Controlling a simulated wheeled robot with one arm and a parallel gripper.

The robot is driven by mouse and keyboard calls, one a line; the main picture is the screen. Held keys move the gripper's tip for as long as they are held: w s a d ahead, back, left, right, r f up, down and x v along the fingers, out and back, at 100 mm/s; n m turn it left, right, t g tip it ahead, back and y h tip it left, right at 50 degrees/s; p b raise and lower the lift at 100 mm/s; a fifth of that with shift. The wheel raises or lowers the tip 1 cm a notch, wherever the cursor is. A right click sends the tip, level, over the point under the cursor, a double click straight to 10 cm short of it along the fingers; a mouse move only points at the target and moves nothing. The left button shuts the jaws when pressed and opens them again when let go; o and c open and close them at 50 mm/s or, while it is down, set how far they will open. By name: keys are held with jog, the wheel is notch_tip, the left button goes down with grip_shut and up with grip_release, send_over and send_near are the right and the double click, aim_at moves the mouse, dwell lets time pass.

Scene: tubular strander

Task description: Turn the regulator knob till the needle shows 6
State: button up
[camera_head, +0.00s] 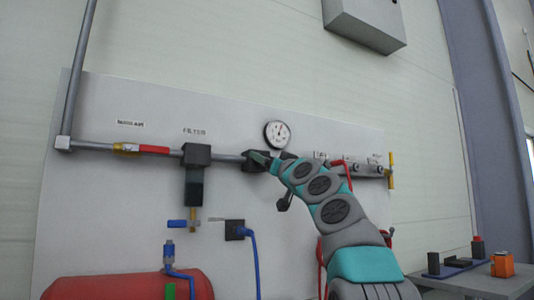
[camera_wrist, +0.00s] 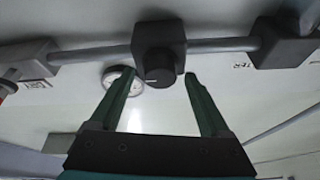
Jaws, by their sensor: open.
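The regulator is a dark block (camera_wrist: 160,34) on the grey pipe in the wrist view. Its round black knob (camera_wrist: 160,72) has a short white mark and faces my gripper. My gripper (camera_wrist: 158,76) is open, with one green finger on each side of the knob; I cannot tell whether they touch it. The white gauge (camera_head: 277,134) shows in the head view, with its needle pointing up and slightly right; the number is too small to read. In the wrist view the gauge (camera_wrist: 133,84) is partly behind the left finger. My arm hides part of the regulator in the head view.
The pipe (camera_head: 226,156) runs along the pale panel (camera_head: 100,220). A filter block (camera_head: 196,154), a red-handled valve (camera_head: 150,149) and a manifold (camera_head: 362,168) sit along it. A red tank (camera_head: 130,287) lies below. A table (camera_head: 480,280) stands at the lower right.

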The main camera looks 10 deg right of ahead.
jog(key=shift+w, duration=0.15)
grip_shut()
dwell(0.6)
